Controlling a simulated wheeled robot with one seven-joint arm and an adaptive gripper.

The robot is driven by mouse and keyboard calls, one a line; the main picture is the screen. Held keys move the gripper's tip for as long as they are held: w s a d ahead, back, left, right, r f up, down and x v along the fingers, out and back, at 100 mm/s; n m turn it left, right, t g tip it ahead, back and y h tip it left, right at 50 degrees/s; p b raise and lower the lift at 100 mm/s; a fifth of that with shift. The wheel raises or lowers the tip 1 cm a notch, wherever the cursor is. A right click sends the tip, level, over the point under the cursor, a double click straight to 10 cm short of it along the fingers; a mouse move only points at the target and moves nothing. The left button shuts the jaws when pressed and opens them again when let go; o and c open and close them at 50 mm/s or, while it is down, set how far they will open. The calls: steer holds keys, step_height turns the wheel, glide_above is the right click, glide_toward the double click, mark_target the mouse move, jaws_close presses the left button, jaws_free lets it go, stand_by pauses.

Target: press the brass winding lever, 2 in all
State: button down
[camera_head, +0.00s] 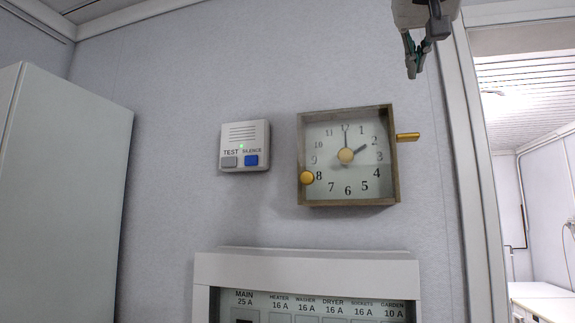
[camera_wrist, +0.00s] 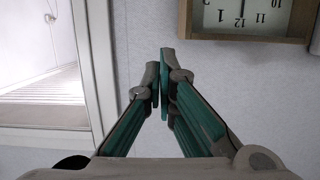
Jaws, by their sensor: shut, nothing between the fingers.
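The brass winding lever (camera_head: 407,137) sticks out from the right side of a square wooden-framed wall clock (camera_head: 301,140). It points right and lies about level. The clock hands read about two o'clock, and a round brass knob (camera_head: 307,178) sits at the lower left of its face. My gripper (camera_head: 412,74) is above and a little right of the lever, apart from it, with its fingers shut and empty. In the wrist view my gripper (camera_wrist: 160,55) points toward the wall beside the clock (camera_wrist: 245,36), which appears upside down. The lever cannot be made out there.
A white alarm box (camera_head: 245,133) with grey and blue buttons and a green light hangs left of the clock. A breaker panel (camera_head: 305,264) is below. A door frame (camera_head: 470,180) stands close on the right. A tall pale cabinet (camera_head: 65,190) stands at the left.

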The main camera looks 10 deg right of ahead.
steer(key=shift+w, duration=0.1)
steer(key=p, duration=0.1)
glide_above(412, 138)
step_height(412, 138, down, 2)
steer(key=f, duration=0.1)
steer(key=shift+s+d+f+b, duration=0.1)
steer(key=shift+f+b, duration=0.05)
steer(key=shift+f, duration=0.75)
steer(key=shift+s+f+b, duration=0.1)
steer(key=shift+f+b, duration=0.05)
steer(key=shift+f, duration=0.7)
steer(key=f+b, duration=0.1)
steer(key=f, duration=0.1)
steer(key=f+b, duration=0.2)
steer(key=shift+w+f+b, duration=0.2)
steer(key=shift+f+b, duration=0.1)
steer(key=shift+s+f+b, duration=0.15)
steer(key=shift+f+b, duration=0.25)
steer(key=shift+f, duration=0.2)
steer(key=shift+r, duration=0.15)
